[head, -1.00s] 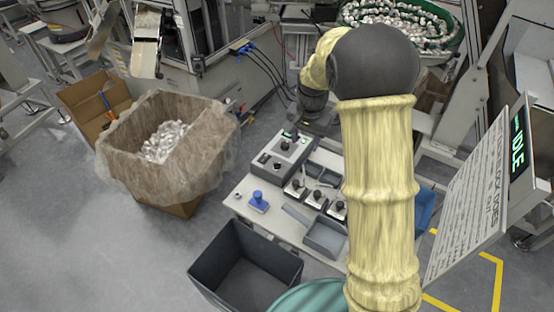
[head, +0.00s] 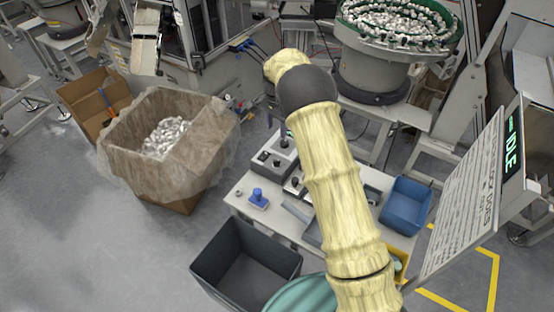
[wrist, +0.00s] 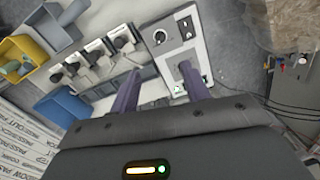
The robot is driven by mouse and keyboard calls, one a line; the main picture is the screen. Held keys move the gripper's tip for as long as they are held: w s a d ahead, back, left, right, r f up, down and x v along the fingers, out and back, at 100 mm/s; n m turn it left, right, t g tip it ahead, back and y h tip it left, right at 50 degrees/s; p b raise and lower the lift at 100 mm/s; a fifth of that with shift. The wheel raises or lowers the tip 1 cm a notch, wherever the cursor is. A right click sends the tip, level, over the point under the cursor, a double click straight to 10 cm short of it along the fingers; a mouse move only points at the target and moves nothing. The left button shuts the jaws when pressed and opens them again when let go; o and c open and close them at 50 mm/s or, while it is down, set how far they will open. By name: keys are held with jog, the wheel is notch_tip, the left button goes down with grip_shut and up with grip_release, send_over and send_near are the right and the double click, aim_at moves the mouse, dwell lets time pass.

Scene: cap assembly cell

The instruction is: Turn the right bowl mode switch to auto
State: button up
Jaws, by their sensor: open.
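Several small boxes with black knobs stand in a row on the white table in the wrist view, including a switch box (wrist: 123,38) nearest the larger grey control box (wrist: 172,48). The larger box also shows in the head view (head: 272,160). I cannot read labels, so I cannot tell which knob is the right bowl mode switch. My gripper (wrist: 159,69) is open, with its two dark purple fingers apart and nothing between them. It hangs above the table near the larger box. In the head view my arm hides most of the small boxes.
A blue bin (head: 405,205) and a blue-handled stamp-like item (head: 258,200) are on the white table (head: 237,190). A dark empty crate (head: 245,262) stands in front. A lined carton (head: 185,150) of parts is left. A bowl feeder (head: 385,75) stands behind, and a sign panel right.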

aim_at(277, 161)
notch_tip(277, 161, down, 17)
jog(key=p, duration=0.4)
jog(key=shift+p, duration=0.4)
jog(key=shift+r, duration=0.1)
jog(key=c, duration=1)
